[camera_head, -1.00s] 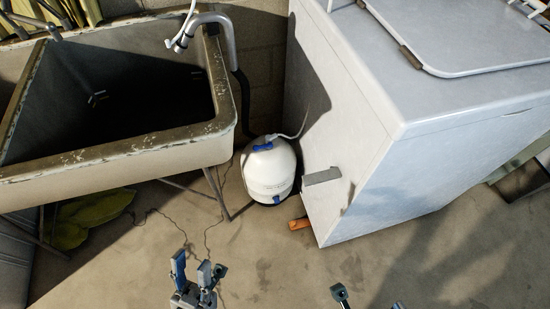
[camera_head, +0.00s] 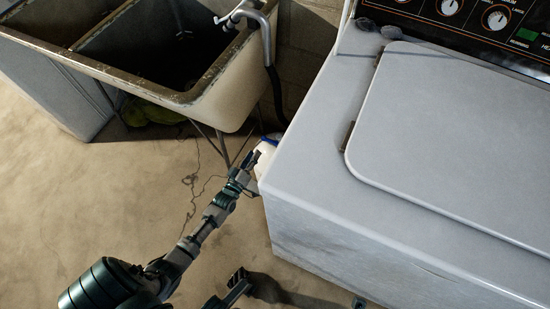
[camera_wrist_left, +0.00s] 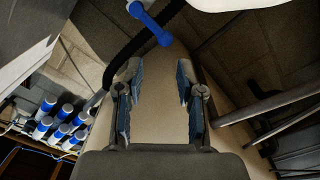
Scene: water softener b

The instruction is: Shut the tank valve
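The white tank (camera_head: 266,152) stands on the floor between the sink and the white appliance, mostly hidden by the appliance and my left gripper. The blue valve handle (camera_wrist_left: 151,25) shows there just beyond the fingertips, slightly left of centre, and is not between the fingers. My left gripper (camera_head: 249,161) reaches to the tank's near side; in the left wrist view (camera_wrist_left: 158,70) its fingers are apart and empty. Dark parts at the bottom of the head view seem to be my right gripper (camera_head: 240,284); its opening is unclear.
The white lidded appliance (camera_head: 325,205) fills the right and stands close beside the tank. The worn sink (camera_head: 215,85) is at the upper left, with thin legs near my left gripper. A black hose (camera_wrist_left: 125,60) runs behind the valve. Floor at the left is clear.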

